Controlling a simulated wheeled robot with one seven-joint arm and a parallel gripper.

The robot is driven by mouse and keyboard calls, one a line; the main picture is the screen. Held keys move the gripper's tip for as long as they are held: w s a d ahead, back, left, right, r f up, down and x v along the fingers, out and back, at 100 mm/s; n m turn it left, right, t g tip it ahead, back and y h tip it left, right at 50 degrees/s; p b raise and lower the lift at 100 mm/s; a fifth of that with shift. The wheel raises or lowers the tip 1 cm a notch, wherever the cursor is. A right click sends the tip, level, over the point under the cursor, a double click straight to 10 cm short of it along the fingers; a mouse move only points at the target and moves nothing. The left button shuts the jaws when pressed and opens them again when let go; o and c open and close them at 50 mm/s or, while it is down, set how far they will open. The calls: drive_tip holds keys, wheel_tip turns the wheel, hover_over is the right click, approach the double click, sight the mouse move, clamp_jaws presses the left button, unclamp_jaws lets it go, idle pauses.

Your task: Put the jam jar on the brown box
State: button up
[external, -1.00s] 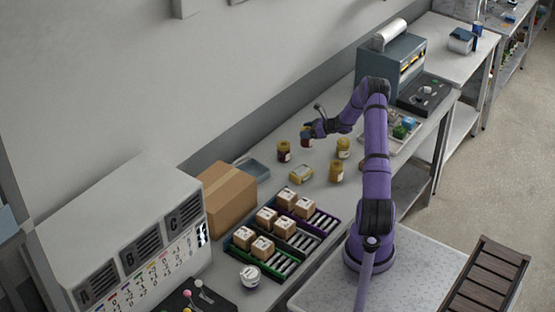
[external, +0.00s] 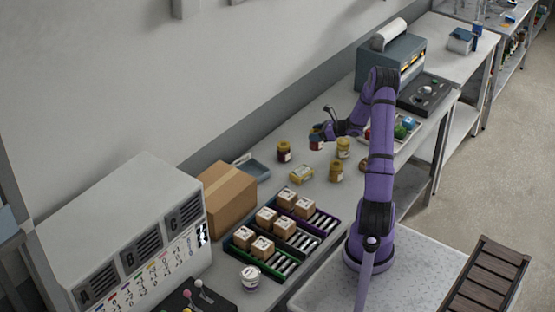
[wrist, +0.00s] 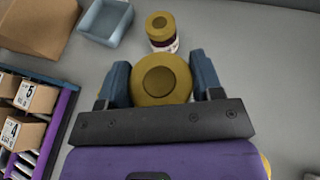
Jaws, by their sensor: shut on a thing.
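My gripper (external: 317,137) is shut on a jar with a gold lid (wrist: 160,80); in the external view the held jar (external: 316,144) looks dark red below the fingers. The blue fingers sit on either side of the lid in the wrist view. Whether it is clear of the table is hard to tell. A second dark jar with a gold lid (external: 284,152) stands to its left, and also shows ahead of the gripper in the wrist view (wrist: 161,30). The brown box (external: 230,202) stands closed further left against the wall, its top bare; part shows in the wrist view (wrist: 38,25).
Yellow jars (external: 336,171) and a yellowish block-like item (external: 301,174) stand near the gripper. A white-lidded tub (external: 250,277) is at the near edge.

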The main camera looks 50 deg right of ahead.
wheel_tip(320, 180, up, 16)
drive_tip(key=w+a+n+g+y, duration=0.1)
drive_tip(key=w+a+n+y, duration=0.1)
drive_tip(key=a, duration=1.2)
drive_tip(key=w+a+n+g+y, duration=0.2)
drive_tip(key=a+n+y, duration=0.1)
drive_tip(key=a, duration=1.1)
drive_tip(key=s+a+n+g+y, duration=0.1)
drive_tip(key=s+a+n+g, duration=0.15)
drive_tip(key=a, duration=0.75)
drive_tip(key=s+a+n+g+y, duration=0.15)
drive_tip(key=s+a, duration=0.25)
drive_tip(key=a, duration=0.7)
wheel_tip(320, 180, down, 5)
drive_tip(key=shift+w+a+f, duration=0.1)
drive_tip(key=shift+w+f, duration=0.7)
drive_tip(key=shift+w, duration=1.85)
drive_tip(key=shift+w+a+f, duration=0.1)
drive_tip(key=shift+w+f, duration=0.7)
drive_tip(key=shift+w, duration=1.8)
drive_tip(key=shift+w+a+f, duration=0.1)
drive_tip(key=shift+w+f, duration=0.7)
drive_tip(key=shift+w, duration=1.85)
drive_tip(key=o, duration=1.1)
drive_tip(key=shift+f, duration=0.15)
